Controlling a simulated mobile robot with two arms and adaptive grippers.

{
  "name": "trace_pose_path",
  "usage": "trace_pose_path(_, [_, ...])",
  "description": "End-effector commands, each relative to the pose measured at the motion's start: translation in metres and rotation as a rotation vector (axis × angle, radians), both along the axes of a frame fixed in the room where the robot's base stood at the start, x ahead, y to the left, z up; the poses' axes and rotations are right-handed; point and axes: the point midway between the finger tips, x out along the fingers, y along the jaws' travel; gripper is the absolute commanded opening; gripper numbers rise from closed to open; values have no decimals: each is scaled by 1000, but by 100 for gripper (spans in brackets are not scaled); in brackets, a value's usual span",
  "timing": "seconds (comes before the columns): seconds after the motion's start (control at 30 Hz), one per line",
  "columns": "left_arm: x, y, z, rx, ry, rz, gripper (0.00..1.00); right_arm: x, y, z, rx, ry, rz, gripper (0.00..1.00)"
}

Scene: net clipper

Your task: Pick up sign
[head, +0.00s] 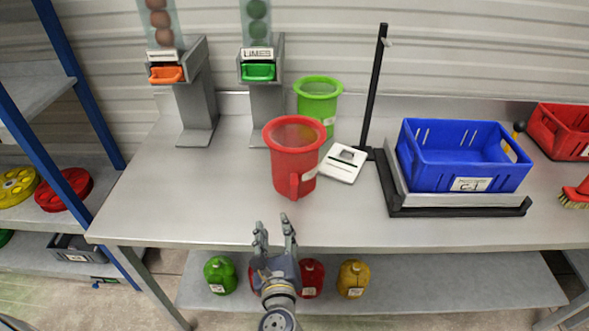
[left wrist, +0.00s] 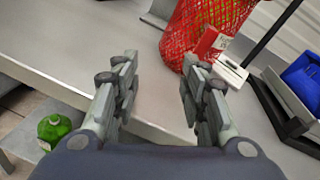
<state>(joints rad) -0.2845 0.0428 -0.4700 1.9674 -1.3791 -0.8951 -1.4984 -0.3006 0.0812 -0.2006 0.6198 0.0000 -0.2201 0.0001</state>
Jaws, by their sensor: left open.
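A flat white piece (head: 343,163) with a dark slot and raised part lies on the steel table, just right of the red bucket. It looks like the sign, but I cannot read any text on it. In the left wrist view the white piece (left wrist: 231,71) shows at upper right, partly behind a red tab. My left gripper (head: 274,222) is open and empty in front of the table's front edge, below and left of the white piece. In the left wrist view its two fingers (left wrist: 158,75) stand apart with bare tabletop between them. My right gripper is not in view.
A red bucket (head: 290,160), mesh-like in the wrist view, stands beside the white piece, with a green one (head: 318,100) behind. A black post (head: 372,95) and a scale with a blue crate (head: 462,160) stand to the right. The table's front left is clear.

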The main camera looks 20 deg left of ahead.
Motion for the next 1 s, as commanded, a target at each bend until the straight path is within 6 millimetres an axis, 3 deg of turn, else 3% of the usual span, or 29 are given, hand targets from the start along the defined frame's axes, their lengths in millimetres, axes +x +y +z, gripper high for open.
trace_pose_path(0.1, [12, -27, 14, 244, -5, -91, 40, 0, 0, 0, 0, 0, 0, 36])
trace_pose_path(0.23, [20, -39, 22, 365, -12, -129, 40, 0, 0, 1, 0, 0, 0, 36])
trace_pose_path(0.5, [58, -28, 24, 379, -12, -132, 40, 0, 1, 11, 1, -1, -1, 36])
trace_pose_path(0.77, [79, -21, 24, 377, -11, -130, 40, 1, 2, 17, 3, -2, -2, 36])
trace_pose_path(1.0, [111, -13, 22, 376, -10, -129, 40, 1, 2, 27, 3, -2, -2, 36])
